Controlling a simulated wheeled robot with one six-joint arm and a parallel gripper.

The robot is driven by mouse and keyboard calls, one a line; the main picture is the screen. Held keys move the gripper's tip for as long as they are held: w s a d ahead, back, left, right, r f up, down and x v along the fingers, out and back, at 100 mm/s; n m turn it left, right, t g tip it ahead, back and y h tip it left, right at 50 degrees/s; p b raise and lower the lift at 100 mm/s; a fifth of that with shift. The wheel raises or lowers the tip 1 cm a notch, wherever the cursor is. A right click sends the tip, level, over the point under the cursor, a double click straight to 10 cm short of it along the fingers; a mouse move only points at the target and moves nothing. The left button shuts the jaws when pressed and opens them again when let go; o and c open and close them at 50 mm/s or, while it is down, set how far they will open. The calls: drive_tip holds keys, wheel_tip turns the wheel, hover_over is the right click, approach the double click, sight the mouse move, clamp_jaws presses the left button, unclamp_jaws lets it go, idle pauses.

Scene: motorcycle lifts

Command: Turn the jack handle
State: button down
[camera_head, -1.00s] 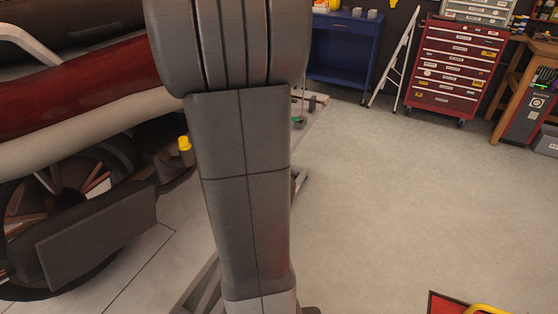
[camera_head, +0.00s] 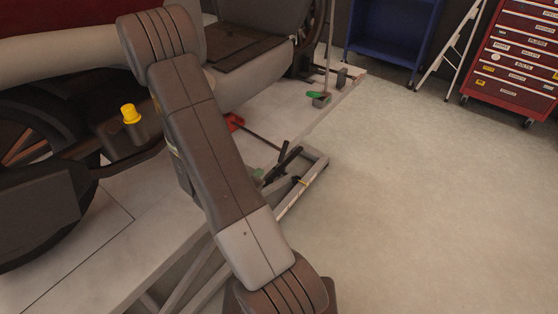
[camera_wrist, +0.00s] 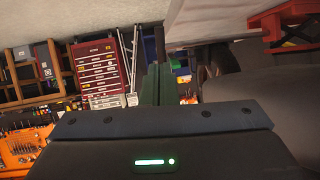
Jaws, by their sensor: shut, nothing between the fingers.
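A red jack (camera_head: 234,121) sits low on the lift platform under the motorcycle, in the head view. A thin dark rod, which looks like its handle (camera_head: 262,138), runs from it toward the platform's right edge. A red jack-like frame also shows at the top right of the wrist view (camera_wrist: 290,25). My gripper (camera_wrist: 157,85) shows in the wrist view, with its dark green fingers together and nothing visible between them. In the head view my arm crosses the lift, and I cannot make out my gripper there.
The motorcycle (camera_head: 60,65) fills the left of the head view, with a yellow cap (camera_head: 130,114) low on it. Dark levers (camera_head: 283,163) stand at the lift frame's edge (camera_head: 315,165). Floor is clear on the right. A blue cabinet (camera_head: 390,35), stepladder (camera_head: 450,45) and red tool chest (camera_head: 515,65) stand behind.

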sight(279, 163)
drive_tip(key=b+x, duration=0.1)
drive_tip(key=x, duration=1.2)
drive_tip(key=shift+w+d+f, duration=0.15)
drive_tip(key=shift+w+d, duration=0.1)
drive_tip(key=shift+w, duration=0.05)
drive_tip(key=shift+f+b, duration=0.5)
drive_tip(key=shift+b, duration=0.2)
drive_tip(key=shift+w+d+f+b, duration=0.1)
drive_tip(key=shift+w+f+b, duration=0.05)
drive_tip(key=shift+f+b, duration=0.25)
drive_tip(key=shift+t+h, duration=0.5)
drive_tip(key=shift+t, duration=0.2)
drive_tip(key=shift+w+d+f+b, duration=1.25)
drive_tip(key=shift+w+b, duration=0.2)
drive_tip(key=shift+b, duration=2.3)
